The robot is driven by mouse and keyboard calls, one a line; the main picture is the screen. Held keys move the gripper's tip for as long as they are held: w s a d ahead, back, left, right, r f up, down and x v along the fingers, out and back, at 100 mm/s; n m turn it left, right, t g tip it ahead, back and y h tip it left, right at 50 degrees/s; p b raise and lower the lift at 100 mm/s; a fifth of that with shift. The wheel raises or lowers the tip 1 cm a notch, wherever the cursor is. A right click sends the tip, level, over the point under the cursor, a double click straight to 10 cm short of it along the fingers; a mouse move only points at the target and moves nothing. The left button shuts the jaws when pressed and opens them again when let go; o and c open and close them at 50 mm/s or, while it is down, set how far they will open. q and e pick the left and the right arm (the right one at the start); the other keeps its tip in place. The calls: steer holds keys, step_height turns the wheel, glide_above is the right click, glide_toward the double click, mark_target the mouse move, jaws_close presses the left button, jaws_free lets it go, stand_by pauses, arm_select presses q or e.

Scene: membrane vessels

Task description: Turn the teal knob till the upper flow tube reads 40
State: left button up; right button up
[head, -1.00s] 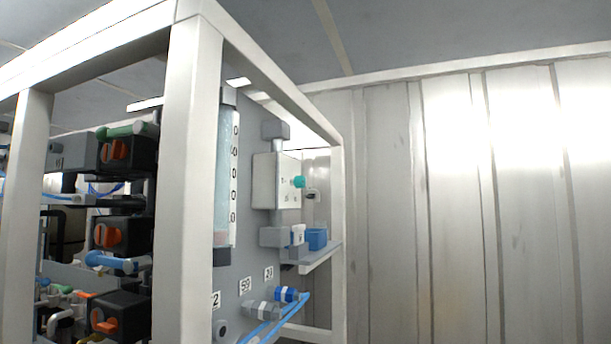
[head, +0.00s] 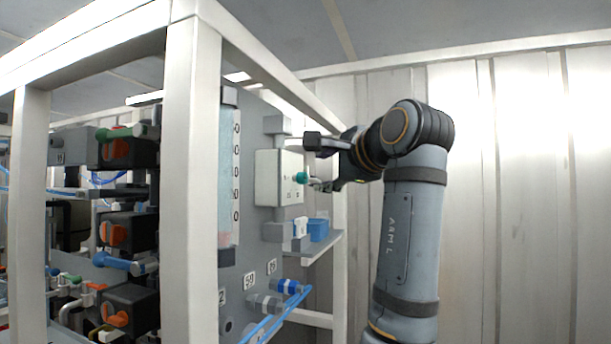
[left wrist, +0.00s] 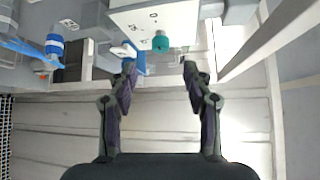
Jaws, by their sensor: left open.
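The teal knob (head: 301,178) sticks out from the right face of a white box (head: 272,178) on the grey panel. In the left wrist view the knob (left wrist: 160,43) lies ahead of and between the fingertips. My left gripper (head: 315,163) is open, its fingers pointing at the knob, one above and one below it in the head view. I cannot tell whether either finger touches it; in the left wrist view the gripper (left wrist: 158,68) looks empty. The flow tube (head: 226,170) with a numbered scale stands on the panel, partly behind a frame post; its reading is not legible.
A white frame post (head: 190,200) stands before the panel. Blue and white small containers (head: 318,230) sit on a shelf below the box. Blue hoses (head: 290,310) run from fittings lower down. Black valves with orange handles (head: 115,233) are at left.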

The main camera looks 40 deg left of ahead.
mark_target(305, 177)
arm_select(q)
steer(key=p+x, duration=0.4)
steer(key=x, duration=0.5)
steer(key=shift+s+a+r+p, duration=0.1)
steer(key=shift+a+r+p, duration=0.05)
steer(key=shift+a+p, duration=0.15)
steer(key=shift+w+a, duration=0.1)
steer(key=shift+w, duration=0.1)
